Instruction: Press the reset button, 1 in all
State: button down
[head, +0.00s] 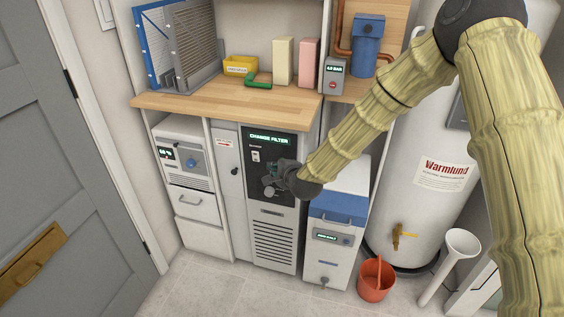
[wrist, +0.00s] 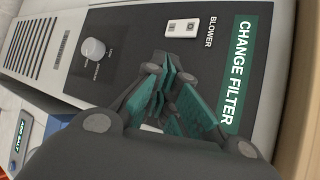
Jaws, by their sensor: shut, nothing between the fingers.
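My gripper (head: 272,180) is in front of the dark panel of the unit whose green display (head: 269,138) reads CHANGE FILTER. In the wrist view my gripper's green-padded fingers (wrist: 165,88) are shut and empty, pointing at the dark panel (wrist: 130,60). The display (wrist: 239,65) shows there too. I cannot make out a button marked reset. A small pale patch (wrist: 151,128) shows partly behind the fingers; I cannot tell what it is. Whether the fingertips touch the panel is not clear.
On the panel are a white BLOWER switch (wrist: 183,27) and a round grey knob (wrist: 93,48). A wooden counter (head: 215,103) is above. A blue-lidded white box (head: 335,235) stands to the right, with a red bucket (head: 376,281) on the floor. A grey gauge box (head: 334,75) is on the shelf.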

jog(key=shift+w, duration=0.2)
jog(key=shift+w+d, duration=0.1)
jog(key=shift+w, duration=0.1)
jog(key=shift+w+d, duration=0.15)
jog(key=shift+w, duration=0.2)
dwell(0.8)
dwell(0.4)
jog(key=shift+s+a, duration=0.3)
jog(key=shift+s, duration=0.45)
jog(key=s, duration=0.1)
jog(key=s+a, duration=0.1)
jog(key=s, duration=0.2)
jog(key=shift+s+a+p, duration=0.25)
jog(key=shift+s+p, duration=0.05)
jog(key=shift+s, duration=0.1)
dwell(0.5)
